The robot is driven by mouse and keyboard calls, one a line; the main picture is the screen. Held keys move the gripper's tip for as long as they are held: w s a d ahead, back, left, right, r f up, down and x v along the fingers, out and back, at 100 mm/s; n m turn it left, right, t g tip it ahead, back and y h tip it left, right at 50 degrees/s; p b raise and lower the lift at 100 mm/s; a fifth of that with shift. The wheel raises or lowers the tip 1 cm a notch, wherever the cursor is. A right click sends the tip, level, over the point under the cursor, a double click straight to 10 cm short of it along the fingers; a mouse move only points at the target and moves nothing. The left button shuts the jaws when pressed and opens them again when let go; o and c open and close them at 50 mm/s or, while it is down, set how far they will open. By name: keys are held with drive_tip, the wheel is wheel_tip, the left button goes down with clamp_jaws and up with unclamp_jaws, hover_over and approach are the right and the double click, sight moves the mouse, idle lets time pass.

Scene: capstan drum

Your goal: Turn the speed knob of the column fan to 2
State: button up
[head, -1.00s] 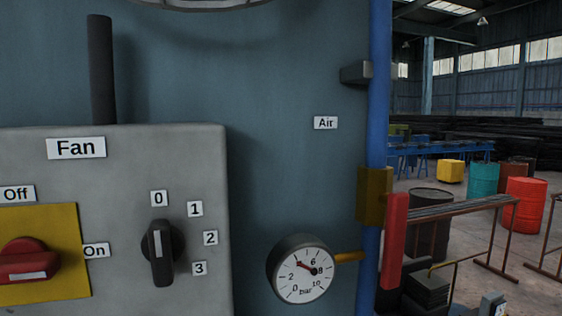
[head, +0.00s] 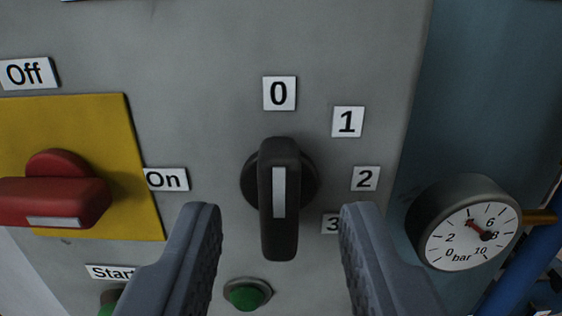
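The black speed knob (head: 279,190) is in the middle of the head view, on the grey fan panel (head: 220,60). Its handle stands upright in the picture, and its white mark lies in line with the 0 label (head: 279,93). The 1 label (head: 348,121), the 2 label (head: 365,179) and the partly hidden 3 label (head: 331,223) run down its right side. My gripper (head: 281,212) is open, with one finger on each side of the knob's lower end.
A red switch (head: 58,195) on a yellow plate (head: 115,125) sits left, between Off and On labels. A green button (head: 247,294) lies below the knob, and another is partly visible under the Start label (head: 110,272). A pressure gauge (head: 464,230) sticks out at right.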

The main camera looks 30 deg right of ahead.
sight(279, 202)
drive_tip(key=shift+p+x, duration=0.3)
drive_tip(key=shift+x, duration=0.8)
